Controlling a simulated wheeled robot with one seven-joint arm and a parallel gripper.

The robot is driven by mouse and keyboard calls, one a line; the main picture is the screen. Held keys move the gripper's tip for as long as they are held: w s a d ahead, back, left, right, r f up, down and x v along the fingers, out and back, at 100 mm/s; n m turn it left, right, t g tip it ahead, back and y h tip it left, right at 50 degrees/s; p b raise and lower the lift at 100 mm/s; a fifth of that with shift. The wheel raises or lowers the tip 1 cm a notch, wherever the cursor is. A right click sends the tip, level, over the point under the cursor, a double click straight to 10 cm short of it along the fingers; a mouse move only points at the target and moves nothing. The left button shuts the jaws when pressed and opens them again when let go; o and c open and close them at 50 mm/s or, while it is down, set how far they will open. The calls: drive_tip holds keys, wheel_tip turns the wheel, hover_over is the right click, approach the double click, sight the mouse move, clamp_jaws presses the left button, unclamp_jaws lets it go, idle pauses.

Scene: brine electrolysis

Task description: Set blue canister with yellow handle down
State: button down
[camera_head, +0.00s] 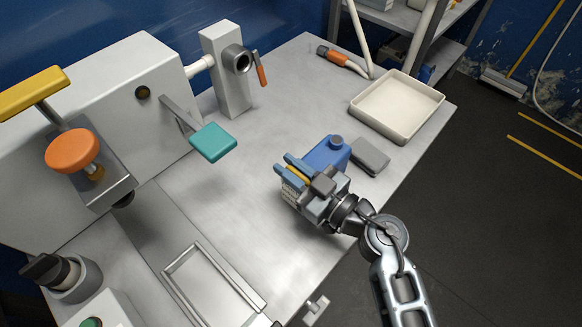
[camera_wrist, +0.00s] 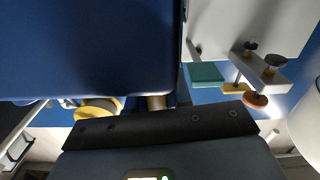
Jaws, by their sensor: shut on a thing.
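The blue canister (camera_head: 326,153) is at the right part of the metal bench, with its round cap on top. Its yellow handle (camera_head: 297,173) shows between the fingers of my gripper (camera_head: 293,172), which is shut on it. In the wrist view the blue canister (camera_wrist: 90,45) fills the upper left, close to the camera, and a yellow part (camera_wrist: 97,108) shows below it. The canister's underside is hidden, so I cannot tell whether it touches the bench.
A grey block (camera_head: 370,156) lies right beside the canister. A cream tray (camera_head: 352,103) stands at the bench's far right corner. An orange-ended hose (camera_head: 340,59) lies behind. A machine with a teal lever (camera_head: 213,143) stands left. The bench (camera_head: 240,185) is clear left of the canister.

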drive_tip(key=shift+r, duration=0.1)
drive_tip(key=c, duration=1.5)
unclamp_jaws()
drive_tip(key=o, duration=0.4)
drive_tip(key=shift+o, duration=0.2)
drive_tip(key=v, duration=1.2)
